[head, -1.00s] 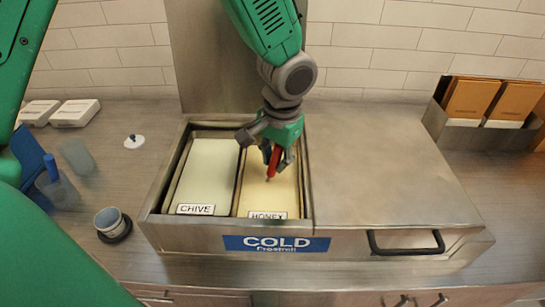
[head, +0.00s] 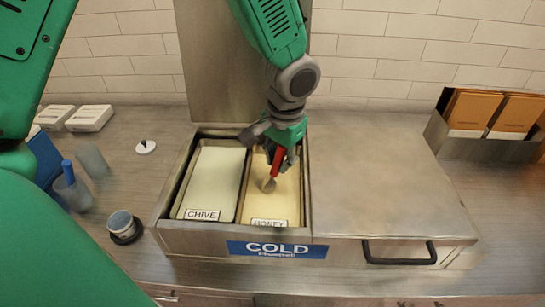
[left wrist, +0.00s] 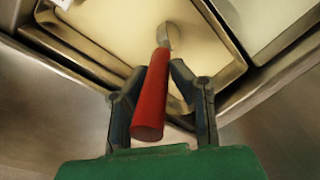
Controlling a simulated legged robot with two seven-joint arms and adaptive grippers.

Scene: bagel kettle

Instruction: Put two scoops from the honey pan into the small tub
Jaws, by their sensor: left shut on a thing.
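The honey pan (head: 290,200) is the right-hand pan in the open cold well, with a HONEY label at its front and a pale yellow filling. My left gripper (head: 283,155) is over the back part of this pan, shut on the red handle of a scoop (head: 277,162). The scoop's metal head (head: 269,184) points down at the filling; I cannot tell how deep it touches. In the left wrist view the red handle (left wrist: 152,100) sits between the two fingers. A small tub (head: 122,224) stands on a dark round base at the left of the well. My right gripper is not in view.
The chive pan (head: 211,180) lies beside the honey pan. A steel lid with a black handle (head: 398,253) covers the right side. A cup with a blue-handled tool (head: 72,188), a white lid (head: 145,147) and white boxes (head: 90,117) stand at the left.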

